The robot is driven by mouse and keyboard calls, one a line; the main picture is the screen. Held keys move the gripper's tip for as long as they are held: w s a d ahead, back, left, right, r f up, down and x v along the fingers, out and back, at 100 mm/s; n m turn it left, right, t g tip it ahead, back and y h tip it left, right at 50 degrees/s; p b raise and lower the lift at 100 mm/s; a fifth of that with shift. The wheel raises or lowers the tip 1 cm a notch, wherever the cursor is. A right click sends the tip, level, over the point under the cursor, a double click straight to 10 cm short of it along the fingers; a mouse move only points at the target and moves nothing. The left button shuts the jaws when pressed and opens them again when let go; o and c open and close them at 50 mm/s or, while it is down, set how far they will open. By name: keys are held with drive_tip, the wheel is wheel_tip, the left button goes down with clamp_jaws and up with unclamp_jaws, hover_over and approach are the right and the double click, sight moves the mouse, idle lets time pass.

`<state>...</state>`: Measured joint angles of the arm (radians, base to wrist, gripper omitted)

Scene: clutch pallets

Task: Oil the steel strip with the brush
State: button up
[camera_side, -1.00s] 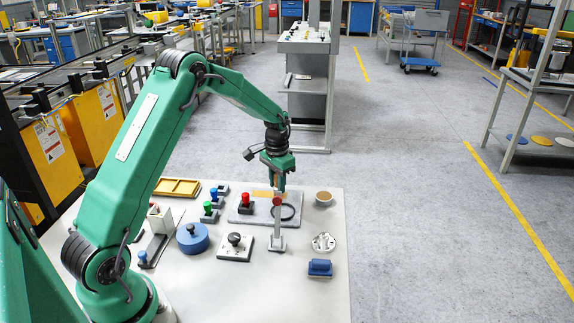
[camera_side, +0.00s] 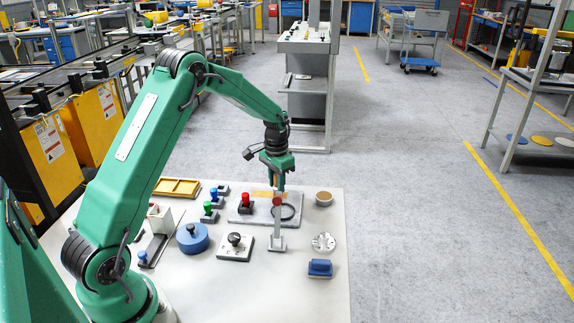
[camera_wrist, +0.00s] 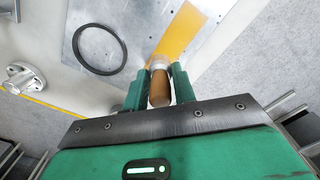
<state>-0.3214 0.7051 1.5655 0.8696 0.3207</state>
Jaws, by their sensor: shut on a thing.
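My gripper (camera_wrist: 158,84) is shut on the brush (camera_wrist: 159,91), whose brown handle end and pale collar show between the fingers in the wrist view. The bristles are hidden or too small to make out. An amber band (camera_wrist: 186,32) lies on a grey metal plate (camera_wrist: 136,18) just beyond the brush. The band looks like an oily film; I cannot tell a separate steel strip from the plate. In the side view my gripper (camera_side: 277,187) is low over the plate (camera_side: 240,213), beside the amber patch (camera_side: 262,194). Whether the brush touches it is unclear.
A black ring (camera_side: 287,212) lies on the plate. A tan-topped round piece (camera_side: 324,197), metal flange (camera_side: 323,242) and blue block (camera_side: 320,267) are to the right. A blue drum (camera_side: 192,238) and black-knobbed block (camera_side: 236,248) are left.

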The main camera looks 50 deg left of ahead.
drive_tip(key=shift+w+d, duration=0.2)
drive_tip(key=shift+d, duration=0.05)
drive_tip(key=shift+w+d, duration=0.1)
drive_tip(key=shift+w+d+f, duration=0.1)
drive_tip(key=shift+w, duration=0.05)
drive_tip(key=shift+d, duration=0.1)
drive_tip(key=shift+w+d, duration=0.15)
drive_tip(key=shift+w, duration=0.05)
drive_tip(key=shift+w+d, duration=0.2)
drive_tip(key=shift+w, duration=0.05)
idle(0.4)
drive_tip(key=shift+s+a, duration=0.1)
